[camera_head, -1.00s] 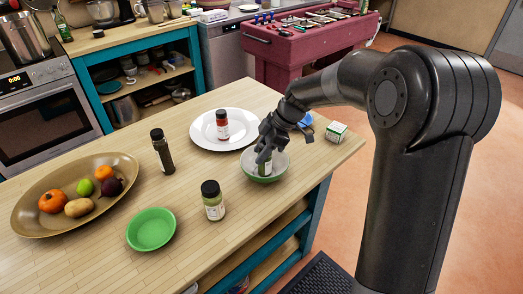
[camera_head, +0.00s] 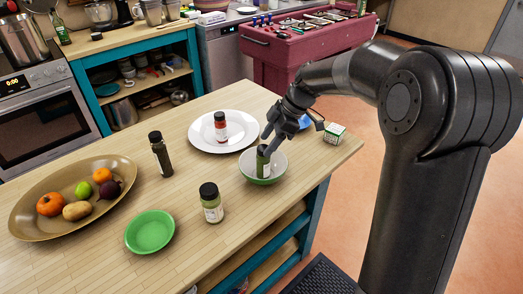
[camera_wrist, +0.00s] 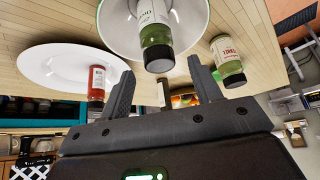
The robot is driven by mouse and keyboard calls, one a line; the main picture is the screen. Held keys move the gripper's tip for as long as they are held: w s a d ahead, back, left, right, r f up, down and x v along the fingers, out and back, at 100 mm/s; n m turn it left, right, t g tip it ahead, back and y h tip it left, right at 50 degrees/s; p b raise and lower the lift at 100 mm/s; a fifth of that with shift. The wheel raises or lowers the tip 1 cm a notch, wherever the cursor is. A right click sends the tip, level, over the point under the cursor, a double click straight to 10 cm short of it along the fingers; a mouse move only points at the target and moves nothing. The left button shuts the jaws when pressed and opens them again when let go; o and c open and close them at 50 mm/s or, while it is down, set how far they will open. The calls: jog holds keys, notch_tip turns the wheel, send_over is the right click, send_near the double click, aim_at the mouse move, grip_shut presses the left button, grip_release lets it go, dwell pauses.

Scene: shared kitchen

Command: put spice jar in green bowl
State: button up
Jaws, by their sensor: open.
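A spice jar (camera_head: 263,162) with a dark lid and green contents stands, slightly tilted, inside a bowl (camera_head: 272,179) that is green outside and pale inside. The jar (camera_wrist: 155,38) and the bowl's pale inside (camera_wrist: 113,30) also show in the wrist view. My gripper (camera_head: 270,138) is just above the jar and the bowl's far side. Its two fingers (camera_wrist: 160,70) are spread and empty, with the jar's lid between and beyond them in the wrist view. A second, all-green shallow bowl (camera_head: 150,231) stands empty at the table's near side.
A white plate (camera_head: 203,141) holds a red-filled jar (camera_head: 221,127). A dark bottle (camera_head: 161,154) and another green-filled jar (camera_head: 212,203) stand on the table. A brown fruit tray (camera_head: 35,225) is at left. A small green-and-white box (camera_head: 334,133) is at the right edge.

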jog(key=s+v, duration=0.1)
jog(key=v, duration=0.6)
jog(key=s+d+m+t+h, duration=0.2)
jog(key=s+d+m, duration=0.2)
jog(key=s, duration=0.5)
jog(key=s+d+m+t+h, duration=0.2)
jog(key=s+d+m, duration=0.2)
jog(key=s+m, duration=0.5)
jog(key=s+d+m+t+h, duration=0.2)
jog(key=s+d+m, duration=0.2)
jog(key=s, duration=0.5)
jog(key=r+m, duration=0.1)
jog(key=m, duration=0.1)
jog(key=shift+m+t, duration=0.3)
jog(key=shift+m, duration=0.1)
